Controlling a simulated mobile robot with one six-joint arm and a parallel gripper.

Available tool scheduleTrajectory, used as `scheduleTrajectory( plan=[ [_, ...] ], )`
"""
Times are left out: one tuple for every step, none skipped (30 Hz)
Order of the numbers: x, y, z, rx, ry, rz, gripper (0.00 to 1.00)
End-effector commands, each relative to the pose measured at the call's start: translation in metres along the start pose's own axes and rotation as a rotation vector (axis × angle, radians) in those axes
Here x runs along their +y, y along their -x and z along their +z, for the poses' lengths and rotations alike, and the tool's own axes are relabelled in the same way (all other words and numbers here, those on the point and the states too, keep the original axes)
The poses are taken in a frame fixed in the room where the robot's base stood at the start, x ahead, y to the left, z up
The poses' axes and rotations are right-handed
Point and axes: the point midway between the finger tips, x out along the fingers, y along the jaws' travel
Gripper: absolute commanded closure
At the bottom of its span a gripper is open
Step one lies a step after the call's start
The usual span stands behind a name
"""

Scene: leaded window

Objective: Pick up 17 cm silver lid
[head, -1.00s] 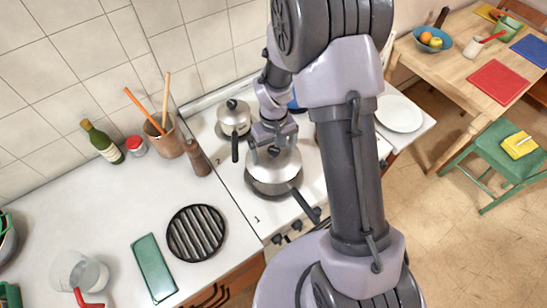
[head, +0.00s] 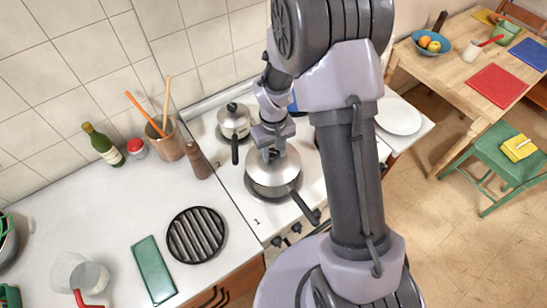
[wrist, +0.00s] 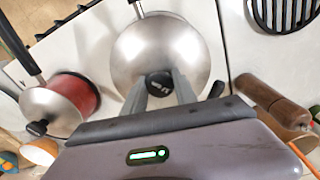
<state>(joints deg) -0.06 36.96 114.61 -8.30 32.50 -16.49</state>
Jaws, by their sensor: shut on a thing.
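The silver lid (head: 262,168) is a shiny round lid with a black knob (wrist: 159,83), at the silver pan (head: 276,191) on the white stove. In the wrist view the lid (wrist: 158,45) covers the pan's opening and hides its inside. My gripper (head: 271,153) is above the lid. In the wrist view my gripper (wrist: 160,85) has its two grey fingers on either side of the knob, shut on it. I cannot tell whether the lid rests on the pan's rim or sits slightly above it.
A smaller lidded silver pot (head: 234,122) stands behind left, its black handle near the pan. A red pot with a silver lid (wrist: 62,100) stands on the other side, largely hidden by my arm in the head view. A pepper mill (head: 198,160) and black grill (head: 196,234) are left.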

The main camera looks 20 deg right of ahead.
Motion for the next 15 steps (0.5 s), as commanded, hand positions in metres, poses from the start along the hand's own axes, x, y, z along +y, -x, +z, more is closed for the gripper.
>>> scheduleTrajectory(
  plan=[
    [-0.001,-0.006,0.006,-0.016,-0.002,-0.002,1.00],
    [-0.001,-0.006,0.006,-0.016,-0.002,-0.002,1.00],
    [-0.001,-0.004,0.006,-0.016,-0.002,-0.002,1.00],
    [-0.001,-0.002,0.006,-0.017,-0.002,-0.002,1.00],
    [-0.001,0.000,0.006,-0.017,-0.002,-0.002,1.00],
    [0.000,0.005,0.005,-0.015,-0.001,-0.002,1.00],
    [0.000,0.009,0.005,-0.015,-0.001,-0.002,1.00],
    [0.000,0.013,0.005,-0.014,-0.002,-0.002,1.00],
    [0.000,0.019,0.004,-0.011,-0.002,-0.001,1.00],
    [0.000,0.024,0.004,-0.011,-0.002,-0.001,1.00],
    [0.000,0.030,0.004,-0.010,-0.003,-0.002,1.00],
    [0.000,0.033,0.008,-0.011,-0.003,-0.002,1.00],
    [0.001,0.032,0.015,-0.012,-0.003,-0.002,1.00],
    [0.002,0.033,0.021,-0.011,-0.003,-0.002,1.00],
    [0.003,0.034,0.029,-0.011,-0.002,-0.001,1.00]
  ],
)
